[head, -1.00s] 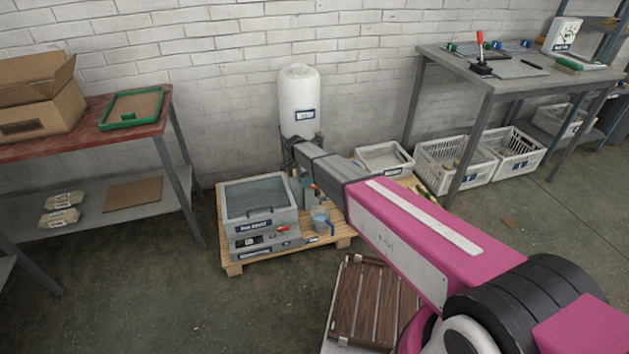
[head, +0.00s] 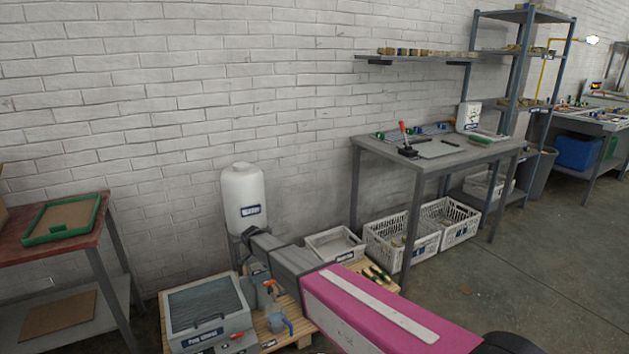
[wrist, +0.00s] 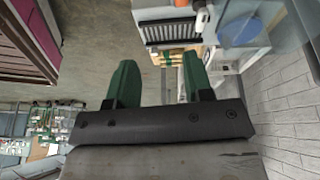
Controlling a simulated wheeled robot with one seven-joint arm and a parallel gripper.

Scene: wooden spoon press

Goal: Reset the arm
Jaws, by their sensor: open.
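My pink and grey arm reaches from the lower right of the head view toward the pallet by the wall. In the wrist view my gripper (wrist: 160,85) shows two green fingers standing well apart, with nothing between them but the floor and things far off. In the head view the gripper itself is hidden at the far end of the arm, near the white tank (head: 243,197).
A grey machine with a lid (head: 205,308) stands on a wooden pallet (head: 290,335). White crates (head: 400,238) sit under a grey workbench (head: 450,150). A red-topped table (head: 50,250) with a green tray (head: 60,220) is at left. Open floor lies at right.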

